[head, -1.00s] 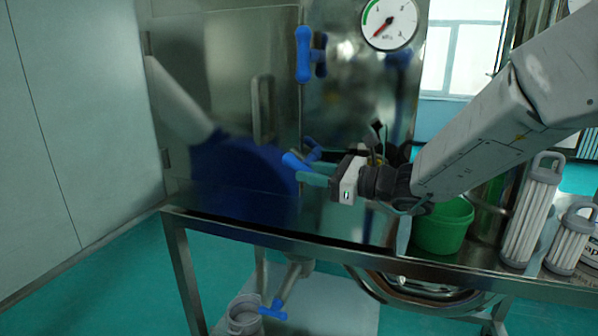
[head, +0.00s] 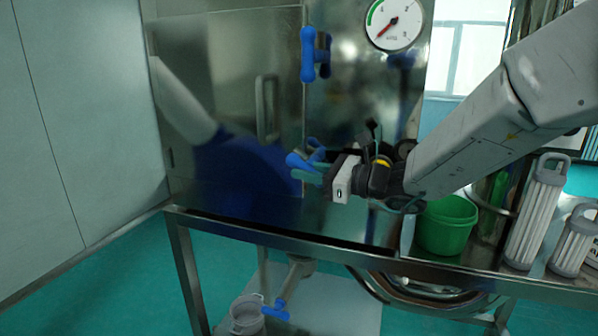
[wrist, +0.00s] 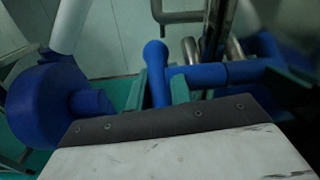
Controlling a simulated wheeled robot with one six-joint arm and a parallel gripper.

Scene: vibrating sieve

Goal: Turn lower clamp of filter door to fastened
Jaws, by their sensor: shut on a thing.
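The filter door (head: 225,100) is a shiny steel panel that appears closed against the cabinet. Its lower clamp (head: 294,160) is a blue handle at the door's right edge, lying tilted rather than upright. My gripper (head: 306,172) reaches it from the right, with teal fingers shut on the handle. In the wrist view, the blue lower clamp (wrist: 155,62) shows its rounded arm between the two fingertips (wrist: 160,92). The fingers and gripper body hide part of the clamp in the head view.
The blue upper clamp (head: 309,55) stands upright above, near a pressure gauge (head: 395,22). A door handle (head: 267,108) is left of the clamps. A green bucket (head: 446,226) and white filter cartridges (head: 533,212) stand on the bench to the right, below my arm.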

